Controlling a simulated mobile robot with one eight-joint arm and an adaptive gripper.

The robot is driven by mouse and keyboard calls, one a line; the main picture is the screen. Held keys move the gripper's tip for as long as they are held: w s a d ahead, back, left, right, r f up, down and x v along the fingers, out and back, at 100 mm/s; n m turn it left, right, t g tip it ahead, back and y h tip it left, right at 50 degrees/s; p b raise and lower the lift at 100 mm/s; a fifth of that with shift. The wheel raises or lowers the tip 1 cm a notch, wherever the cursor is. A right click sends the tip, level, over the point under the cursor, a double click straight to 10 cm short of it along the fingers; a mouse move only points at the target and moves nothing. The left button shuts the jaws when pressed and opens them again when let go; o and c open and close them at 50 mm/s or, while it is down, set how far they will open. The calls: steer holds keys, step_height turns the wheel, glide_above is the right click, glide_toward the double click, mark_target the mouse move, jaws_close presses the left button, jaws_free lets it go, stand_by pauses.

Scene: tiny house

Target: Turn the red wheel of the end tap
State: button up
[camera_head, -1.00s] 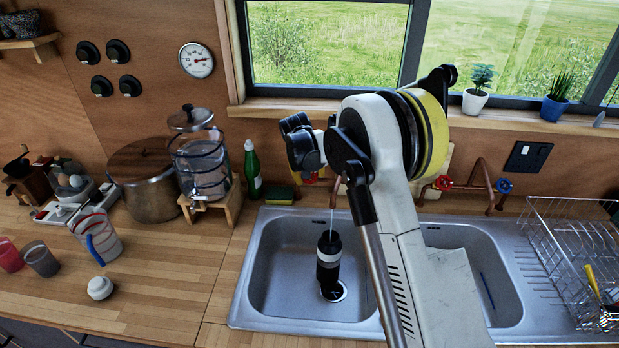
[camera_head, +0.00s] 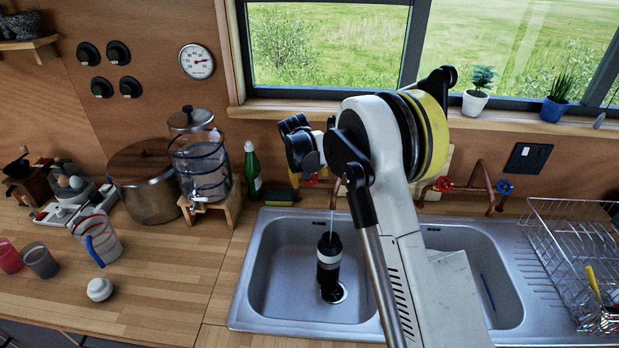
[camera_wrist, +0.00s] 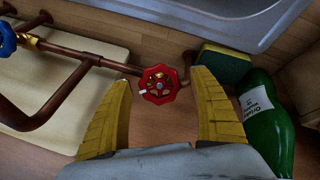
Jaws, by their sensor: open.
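The red wheel (camera_wrist: 159,84) of the end tap sits on a copper pipe in the wrist view. My gripper (camera_wrist: 163,75) is open, its two yellow fingers on either side of the wheel, with visible gaps at both sides. How far the fingertips are from the wheel in depth I cannot tell.
A green bottle (camera_wrist: 267,118) and a green-yellow sponge (camera_wrist: 222,64) stand close beside the right finger. A blue wheel (camera_wrist: 6,40) is at the left. The sink (camera_head: 262,300) holds a black cylinder (camera_head: 329,262). Another red wheel (camera_head: 444,184) is further right.

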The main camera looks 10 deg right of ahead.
steer(key=v, duration=1.2)
stand_by(6.8)
